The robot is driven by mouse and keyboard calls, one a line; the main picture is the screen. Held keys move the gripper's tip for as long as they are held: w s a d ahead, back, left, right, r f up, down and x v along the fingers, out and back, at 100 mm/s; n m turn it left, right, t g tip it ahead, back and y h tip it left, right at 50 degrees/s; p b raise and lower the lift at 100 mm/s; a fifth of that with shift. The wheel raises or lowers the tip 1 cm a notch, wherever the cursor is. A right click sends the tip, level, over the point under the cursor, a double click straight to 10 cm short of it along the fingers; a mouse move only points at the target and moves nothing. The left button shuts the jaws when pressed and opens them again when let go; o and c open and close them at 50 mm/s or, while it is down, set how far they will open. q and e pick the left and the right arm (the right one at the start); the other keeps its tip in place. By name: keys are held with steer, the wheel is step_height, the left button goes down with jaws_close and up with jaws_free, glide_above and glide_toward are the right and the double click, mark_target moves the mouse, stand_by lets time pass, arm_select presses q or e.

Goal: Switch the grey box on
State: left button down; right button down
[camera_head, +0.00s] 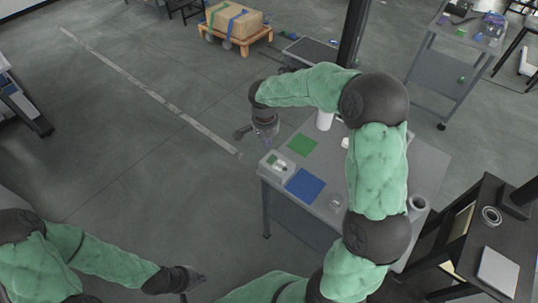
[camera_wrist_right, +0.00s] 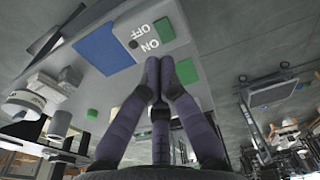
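The grey box (camera_head: 279,167) sits at the left corner of the table in the head view, with a small green patch on top. In the right wrist view the box (camera_wrist_right: 172,12) shows the words ON and OFF, a green square and a small dark knob (camera_wrist_right: 133,44) beside OFF. I cannot tell the switch's position. My right gripper (camera_head: 266,143) is just above and behind the box, pointing down. In the wrist view its fingers (camera_wrist_right: 159,62) are together and empty, near the ON lettering; contact is unclear. My left gripper (camera_head: 196,280) is low at left, away from the table; its fingers are too small to read.
A green square (camera_head: 302,145) and a blue square (camera_head: 305,186) lie on the table (camera_head: 431,160) beside the box. A white cylinder (camera_head: 324,120) stands at the back. A dark shelf (camera_head: 480,250) is at right. The floor left of the table is clear.

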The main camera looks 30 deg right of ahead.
mark_target(275, 157)
steer(key=r, duration=0.1)
steer(key=d+r+m, duration=0.1)
steer(key=r, duration=0.1)
steer(key=shift+w+d+r+h, duration=0.2)
steer(key=shift+d+h, duration=0.1)
steer(key=shift+d, duration=0.1)
steer(key=f+b, duration=0.1)
steer(key=f, duration=0.3)
steer(key=d+f+b, duration=0.1)
steer(key=f, duration=0.4)
steer(key=d+f, duration=0.1)
steer(key=f, duration=0.4)
steer(key=shift+w+b, duration=0.4)
